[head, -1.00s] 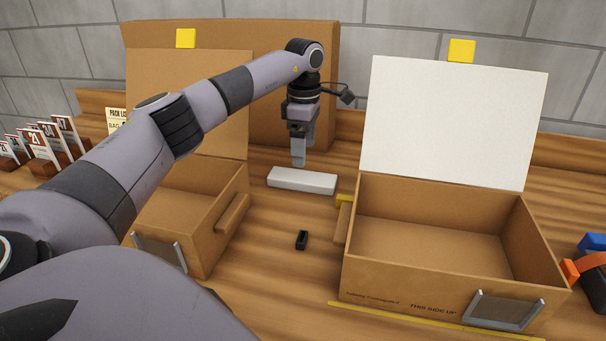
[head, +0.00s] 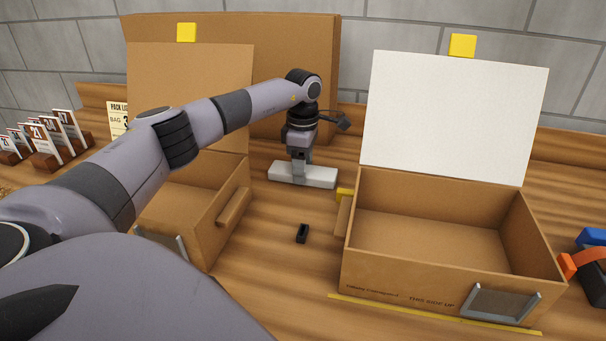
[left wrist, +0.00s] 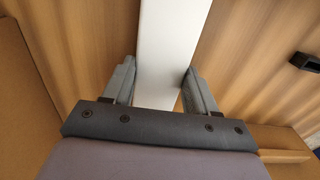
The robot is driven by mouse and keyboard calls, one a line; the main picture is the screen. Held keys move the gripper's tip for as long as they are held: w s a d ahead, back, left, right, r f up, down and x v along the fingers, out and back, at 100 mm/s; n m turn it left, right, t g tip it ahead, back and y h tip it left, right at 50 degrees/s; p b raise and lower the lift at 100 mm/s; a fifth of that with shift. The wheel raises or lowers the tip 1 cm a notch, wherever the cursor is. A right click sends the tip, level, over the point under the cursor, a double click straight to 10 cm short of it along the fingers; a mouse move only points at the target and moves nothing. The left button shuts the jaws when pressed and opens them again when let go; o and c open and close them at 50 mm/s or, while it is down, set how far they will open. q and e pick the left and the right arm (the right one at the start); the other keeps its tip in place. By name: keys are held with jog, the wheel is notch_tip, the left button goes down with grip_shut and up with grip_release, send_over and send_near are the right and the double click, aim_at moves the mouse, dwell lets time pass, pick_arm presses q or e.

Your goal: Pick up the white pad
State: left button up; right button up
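The white pad (head: 318,178), a long pale block, lies flat on the wooden table between the two cardboard boxes. My left gripper (head: 299,178) is down at the pad's left part. In the left wrist view, the pad (left wrist: 168,40) runs between the two grey fingers of the left gripper (left wrist: 160,82), one on each side. The fingers are apart, with a thin strip of table showing beside the right one, so they look open around the pad. My right gripper is not in view.
An open box (head: 440,280) with a white lid stands at the right, and another open box (head: 205,215) at the left, partly behind my left arm. A small black block (head: 302,233) lies on the table between them. Numbered cards (head: 45,135) stand at far left.

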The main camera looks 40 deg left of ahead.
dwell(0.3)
pick_arm(q)
notch_tip(320, 180, up, 20)
jog(key=shift+p, duration=0.45)
